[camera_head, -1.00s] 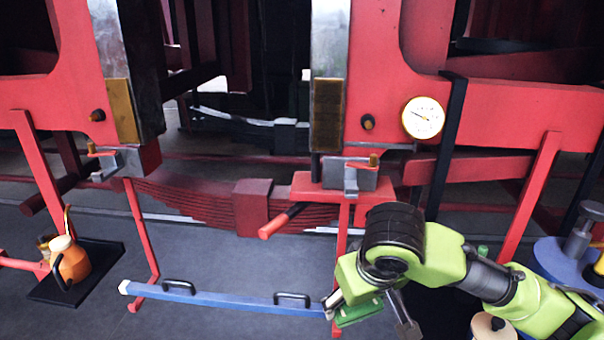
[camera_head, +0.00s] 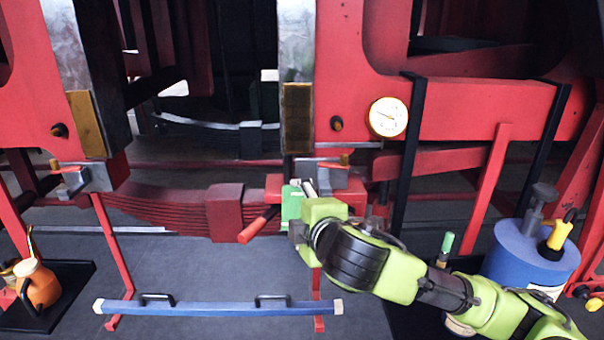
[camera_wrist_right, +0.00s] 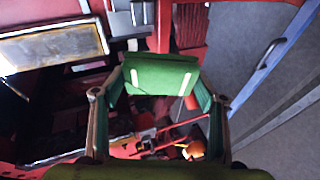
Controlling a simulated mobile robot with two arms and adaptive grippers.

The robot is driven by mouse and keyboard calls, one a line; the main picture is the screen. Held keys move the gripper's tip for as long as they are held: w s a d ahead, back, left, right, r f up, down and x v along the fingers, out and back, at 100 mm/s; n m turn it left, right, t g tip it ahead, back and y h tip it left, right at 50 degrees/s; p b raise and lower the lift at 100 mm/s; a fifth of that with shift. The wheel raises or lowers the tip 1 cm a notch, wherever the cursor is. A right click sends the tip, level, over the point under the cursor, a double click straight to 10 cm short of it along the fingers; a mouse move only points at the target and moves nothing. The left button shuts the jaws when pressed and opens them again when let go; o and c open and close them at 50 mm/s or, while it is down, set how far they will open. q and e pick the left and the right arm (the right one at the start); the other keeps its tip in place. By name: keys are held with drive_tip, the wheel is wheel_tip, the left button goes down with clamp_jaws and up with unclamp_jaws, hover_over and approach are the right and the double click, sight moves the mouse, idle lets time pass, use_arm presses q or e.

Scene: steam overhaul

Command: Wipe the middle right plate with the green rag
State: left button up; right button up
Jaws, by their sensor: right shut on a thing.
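The green rag (camera_head: 291,203) is a folded block in my right gripper (camera_head: 303,198). In the right wrist view the rag (camera_wrist_right: 160,75) sits between the two fingers. In the head view, the gripper and rag are just below a brown brass plate (camera_head: 297,118) on the right upright, apart from it. A gold-edged plate (camera_wrist_right: 55,50) shows at the upper left of the right wrist view. A similar brass plate (camera_head: 86,124) is on the left upright. Which one is the middle right plate is not marked. My left gripper is not in view.
A red clamp with a handle (camera_head: 258,225) juts out close to the gripper. A round gauge (camera_head: 388,117) is at right. A blue bar with black handles (camera_head: 220,308) lies low in front. An orange oil can (camera_head: 38,285) stands on a black tray (camera_head: 75,277); a blue cylinder (camera_head: 520,262) stands at right.

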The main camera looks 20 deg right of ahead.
drive_tip(key=r+n+t, duration=0.1)
drive_tip(key=r, duration=0.1)
drive_tip(key=w+d+r+n+t+y, duration=0.1)
drive_tip(key=r, duration=0.1)
drive_tip(key=r+t, duration=0.1)
drive_tip(key=r, duration=0.1)
drive_tip(key=shift+w+d+n+y, duration=0.15)
drive_tip(key=shift+w+n+y, duration=0.2)
drive_tip(key=shift+n+y, duration=0.05)
drive_tip(key=shift+w+d+r+t, duration=0.1)
drive_tip(key=shift+w+r+t, duration=0.15)
drive_tip(key=shift+r+t, duration=0.15)
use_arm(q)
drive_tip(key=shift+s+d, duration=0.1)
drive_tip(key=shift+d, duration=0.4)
use_arm(e)
drive_tip(key=shift+w+d, duration=0.25)
drive_tip(key=shift+w, duration=0.65)
drive_tip(key=shift+w+d, duration=0.3)
drive_tip(key=shift+w, duration=0.55)
drive_tip(key=shift+w+d, duration=0.25)
drive_tip(key=shift+w, duration=0.65)
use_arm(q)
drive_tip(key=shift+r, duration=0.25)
use_arm(e)
drive_tip(key=shift+w+d, duration=0.25)
drive_tip(key=shift+w, duration=0.7)
